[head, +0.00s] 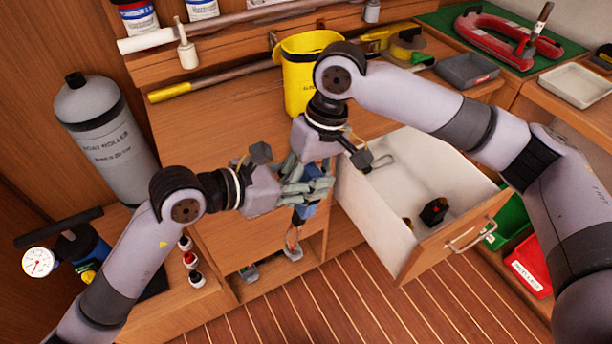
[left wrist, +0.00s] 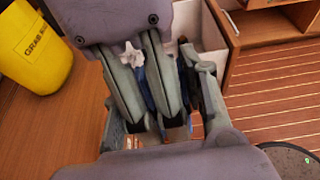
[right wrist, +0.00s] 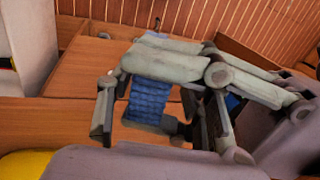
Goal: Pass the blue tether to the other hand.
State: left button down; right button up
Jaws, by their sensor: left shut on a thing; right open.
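The blue tether (head: 304,212) hangs from my two grippers, which meet in the middle of the head view. Its lower end, with a metal-looking piece (head: 293,250), dangles in front of the cabinet's open compartment. My left gripper (head: 298,188) is shut on the tether. My right gripper (head: 325,172) comes down from above and is open, its fingers crossing the left ones. In the right wrist view the folded blue webbing (right wrist: 148,100) shows between the open fingers. In the left wrist view the fingers hide most of the tether. Whether the right fingers touch it I cannot tell.
An open white drawer (head: 385,205) with small dark items lies just right of the grippers. A yellow bucket (head: 300,95) stands behind them on the worktop. A grey cylinder (head: 105,125) stands left. Red and green bins (head: 528,265) are at the right.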

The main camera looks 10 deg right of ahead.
jog(key=shift+c, duration=0.4)
grip_shut()
jog(key=shift+r, duration=0.1)
jog(key=shift+o, duration=0.4)
grip_release()
